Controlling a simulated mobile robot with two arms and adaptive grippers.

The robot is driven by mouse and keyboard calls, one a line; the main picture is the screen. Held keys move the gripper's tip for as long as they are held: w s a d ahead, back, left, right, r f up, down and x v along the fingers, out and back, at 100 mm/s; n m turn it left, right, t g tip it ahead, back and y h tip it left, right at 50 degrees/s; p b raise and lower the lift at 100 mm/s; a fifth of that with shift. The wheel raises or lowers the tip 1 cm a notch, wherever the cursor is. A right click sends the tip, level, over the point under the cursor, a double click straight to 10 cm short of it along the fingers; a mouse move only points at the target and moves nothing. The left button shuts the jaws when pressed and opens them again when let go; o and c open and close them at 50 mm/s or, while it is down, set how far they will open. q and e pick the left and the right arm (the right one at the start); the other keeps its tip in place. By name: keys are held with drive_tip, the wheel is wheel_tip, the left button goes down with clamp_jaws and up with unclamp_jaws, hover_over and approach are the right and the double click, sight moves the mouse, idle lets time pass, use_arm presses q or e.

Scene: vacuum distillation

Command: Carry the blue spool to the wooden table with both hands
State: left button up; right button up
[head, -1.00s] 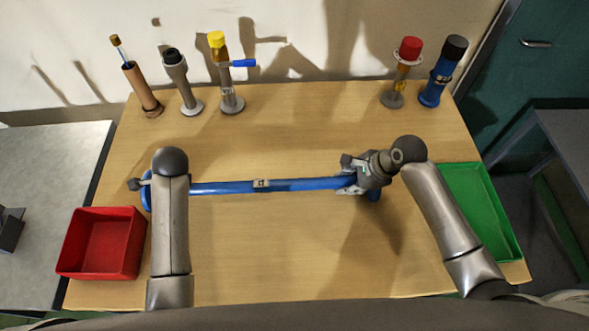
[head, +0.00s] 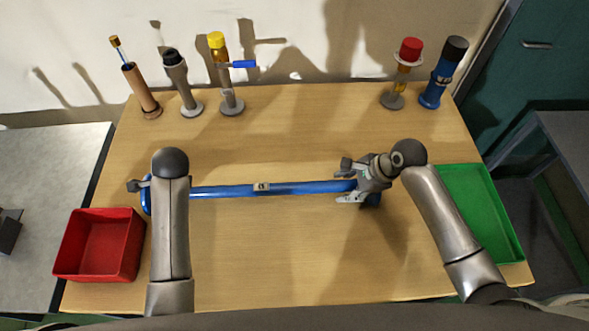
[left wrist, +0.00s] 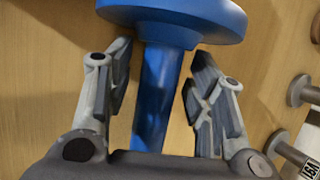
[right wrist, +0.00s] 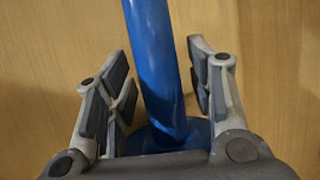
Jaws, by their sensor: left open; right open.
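The blue spool (head: 300,188) is a long rod with a wide flange at each end. It lies crosswise over the middle of the wooden table (head: 290,255), apparently resting on it. My left gripper (left wrist: 160,62) is open, its fingers on either side of the rod just short of the left flange (left wrist: 185,18). In the head view my left arm mostly hides that gripper. My right gripper (head: 346,182) is open around the rod near its right end. In the right wrist view the rod (right wrist: 152,60) runs between the spread fingers, with gaps on both sides.
A red bin (head: 98,245) stands at the table's left front, and a green tray (head: 482,215) at its right. Several stands and tubes line the back edge, including a yellow-capped one (head: 222,70) and a red-capped one (head: 404,70). The front middle is clear.

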drive_tip(key=shift+r, duration=0.1)
use_arm(q)
drive_tip(key=v, duration=1)
drive_tip(key=shift+r, duration=0.2)
use_arm(e)
drive_tip(key=v, duration=1.1)
drive_tip(key=shift+d+r, duration=0.2)
drive_tip(key=shift+r, duration=0.1)
use_arm(q)
drive_tip(key=shift+s+d+f, duration=0.1)
drive_tip(key=shift+s, duration=0.15)
use_arm(e)
drive_tip(key=shift+s+f, duration=0.1)
drive_tip(key=shift+s, duration=0.15)
